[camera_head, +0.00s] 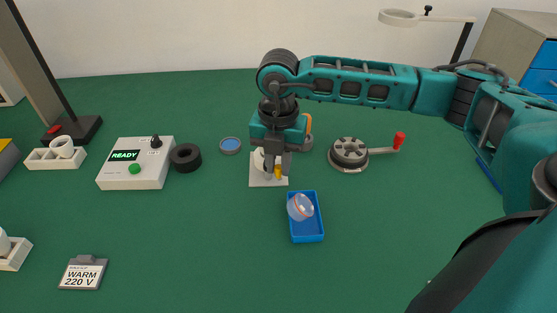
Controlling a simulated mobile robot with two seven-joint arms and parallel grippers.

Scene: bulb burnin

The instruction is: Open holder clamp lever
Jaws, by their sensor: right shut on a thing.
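The holder (258,161) is a white round piece on a pale square base plate (256,183) in the middle of the green table. A small yellow lever (278,173) shows at its front right. My right gripper (277,170) points straight down over the holder, with its fingers shut at the yellow lever. The fingers and wrist hide much of the holder, so how far the lever is turned is hard to tell. My left gripper is not in view.
A blue tray (307,238) with a clear bulb-like piece (300,207) stands just in front. A grey round device with a red-knobbed crank (349,152) is to the right. A black ring (185,157) and white READY box (136,165) are left. The front table is mostly clear.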

